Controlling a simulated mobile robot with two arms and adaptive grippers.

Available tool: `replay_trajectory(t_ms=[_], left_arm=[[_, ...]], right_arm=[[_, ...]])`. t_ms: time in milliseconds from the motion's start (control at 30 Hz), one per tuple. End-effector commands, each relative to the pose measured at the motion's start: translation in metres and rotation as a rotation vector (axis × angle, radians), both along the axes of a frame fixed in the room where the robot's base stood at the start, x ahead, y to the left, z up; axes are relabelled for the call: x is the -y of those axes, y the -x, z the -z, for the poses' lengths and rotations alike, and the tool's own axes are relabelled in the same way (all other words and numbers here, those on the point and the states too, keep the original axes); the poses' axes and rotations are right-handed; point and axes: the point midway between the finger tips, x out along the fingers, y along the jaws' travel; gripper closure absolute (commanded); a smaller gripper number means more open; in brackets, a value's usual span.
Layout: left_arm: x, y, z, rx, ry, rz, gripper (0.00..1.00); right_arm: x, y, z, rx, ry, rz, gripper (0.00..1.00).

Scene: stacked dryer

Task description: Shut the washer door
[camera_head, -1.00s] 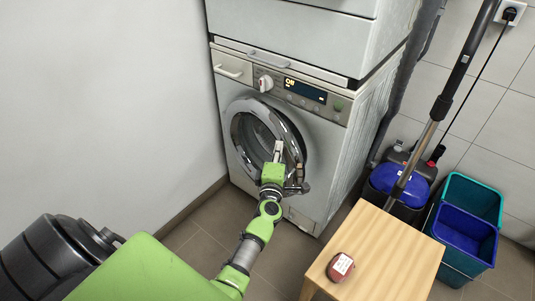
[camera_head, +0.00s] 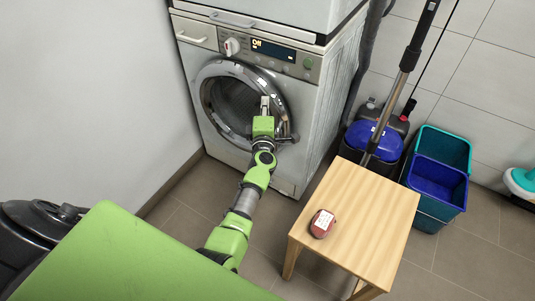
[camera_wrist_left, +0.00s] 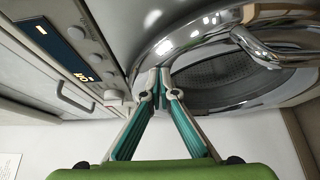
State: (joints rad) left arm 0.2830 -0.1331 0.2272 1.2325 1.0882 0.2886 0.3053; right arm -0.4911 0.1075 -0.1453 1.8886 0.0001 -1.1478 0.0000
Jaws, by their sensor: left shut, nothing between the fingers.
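The washer (camera_head: 210,118) is a white front-loader under another stacked machine. Its round door (camera_head: 205,88) has a chrome ring and a dark glass middle. The door lies near the washer front; I cannot tell whether it is flush or slightly ajar. My left gripper (camera_head: 265,103) is shut and empty, in front of the right part of the door. In the left wrist view its fingertips (camera_wrist_left: 160,76) meet close to the chrome rim (camera_wrist_left: 185,25); contact is unclear. A chrome bracket-like part (camera_wrist_left: 268,45) shows on the rim. My right gripper is not in view.
A wooden stool (camera_head: 370,220) with a small dark red item (camera_head: 322,223) stands right of my arm. A blue-lidded vacuum (camera_head: 372,140) and blue and teal buckets (camera_head: 438,180) stand behind it. A wall (camera_head: 80,90) is close on the left.

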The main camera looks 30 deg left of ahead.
Motion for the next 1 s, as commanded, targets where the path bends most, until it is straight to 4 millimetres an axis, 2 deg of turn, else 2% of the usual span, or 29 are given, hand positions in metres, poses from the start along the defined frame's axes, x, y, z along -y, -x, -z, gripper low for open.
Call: replay_trajectory(t_ms=[33,200,700,767,1000], left_arm=[[0.000,0.004,-0.007,0.007,-0.003,0.006,1.00],[-0.010,0.037,-0.005,0.002,-0.003,0.002,1.00],[-0.047,0.132,-0.001,-0.002,-0.002,-0.001,1.00],[-0.047,0.144,-0.001,-0.002,-0.002,0.000,1.00],[-0.025,0.187,0.000,-0.002,0.001,-0.001,1.00]], right_arm=[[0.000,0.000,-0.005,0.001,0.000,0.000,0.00],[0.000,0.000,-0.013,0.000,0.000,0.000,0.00],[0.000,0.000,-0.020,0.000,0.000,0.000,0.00],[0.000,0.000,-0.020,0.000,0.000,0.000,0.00],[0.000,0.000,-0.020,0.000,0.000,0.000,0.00]])
